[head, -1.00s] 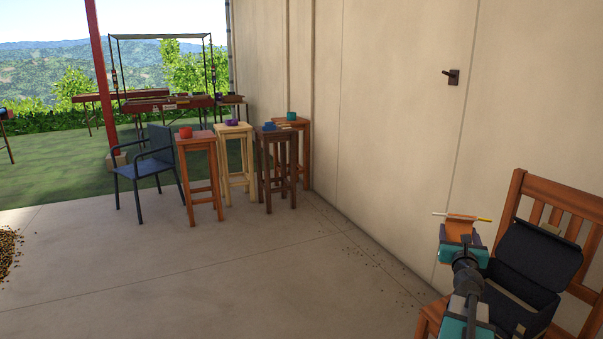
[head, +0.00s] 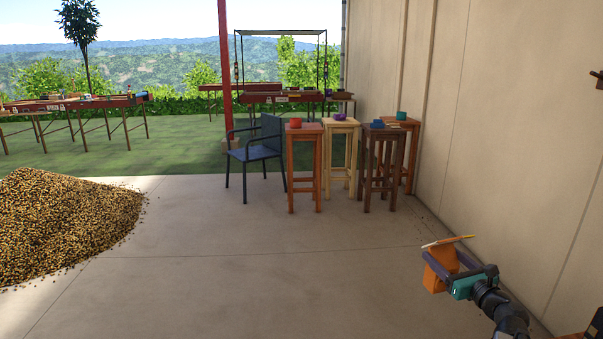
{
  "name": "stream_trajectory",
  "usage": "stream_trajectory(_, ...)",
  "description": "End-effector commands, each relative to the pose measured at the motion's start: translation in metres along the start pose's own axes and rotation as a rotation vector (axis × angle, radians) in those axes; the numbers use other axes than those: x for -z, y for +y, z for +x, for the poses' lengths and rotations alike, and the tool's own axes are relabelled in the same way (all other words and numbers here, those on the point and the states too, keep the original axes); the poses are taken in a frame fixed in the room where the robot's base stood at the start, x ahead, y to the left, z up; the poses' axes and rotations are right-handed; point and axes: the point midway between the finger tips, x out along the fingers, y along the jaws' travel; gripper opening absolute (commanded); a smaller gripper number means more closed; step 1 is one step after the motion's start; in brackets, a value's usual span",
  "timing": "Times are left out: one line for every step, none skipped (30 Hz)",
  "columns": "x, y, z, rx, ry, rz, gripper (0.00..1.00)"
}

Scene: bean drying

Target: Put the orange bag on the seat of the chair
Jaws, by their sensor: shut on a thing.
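My gripper (head: 450,262) is at the lower right of the head view, in front of the wall. It is shut on the orange bag (head: 437,272), which it holds up in the air, clear of any furniture. The fingers and the teal wrist part hide some of the bag. A dark blue metal armchair (head: 262,147) stands upright near the far edge of the concrete floor, well beyond and to the left of my gripper. Its seat looks bare from here, though an armrest crosses it.
Several wooden stools (head: 304,132) with small cups and other items stand just right of the armchair. A large bean heap (head: 65,225) lies at left. A red post (head: 224,80) rises behind the chair. The concrete floor (head: 240,255) between is clear.

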Motion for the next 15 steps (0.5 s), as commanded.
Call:
stream_trajectory(0.005,0.021,0.005,-0.051,-0.002,0.001,0.19)
stream_trajectory(0.006,0.032,0.007,-0.081,-0.002,0.002,0.19)
stream_trajectory(0.008,0.048,0.011,-0.122,-0.003,0.002,0.19)
stream_trajectory(0.01,0.059,0.013,-0.151,-0.004,0.003,0.19)
stream_trajectory(0.012,0.07,0.014,-0.181,-0.005,0.003,0.19)
stream_trajectory(0.014,0.086,0.016,-0.222,-0.006,0.004,0.19)
stream_trajectory(0.015,0.098,0.017,-0.253,-0.006,0.005,0.19)
stream_trajectory(0.017,0.109,0.017,-0.283,-0.007,0.005,0.19)
stream_trajectory(0.019,0.124,0.018,-0.324,-0.008,0.007,0.19)
stream_trajectory(0.021,0.136,0.018,-0.355,-0.009,0.007,0.19)
stream_trajectory(0.023,0.147,0.018,-0.386,-0.009,0.008,0.19)
stream_trajectory(0.025,0.162,0.017,-0.424,-0.01,0.01,0.19)
stream_trajectory(0.026,0.172,0.017,-0.452,-0.011,0.01,0.19)
stream_trajectory(0.027,0.181,0.016,-0.478,-0.012,0.011,0.19)
stream_trajectory(0.029,0.193,0.015,-0.51,-0.012,0.012,0.19)
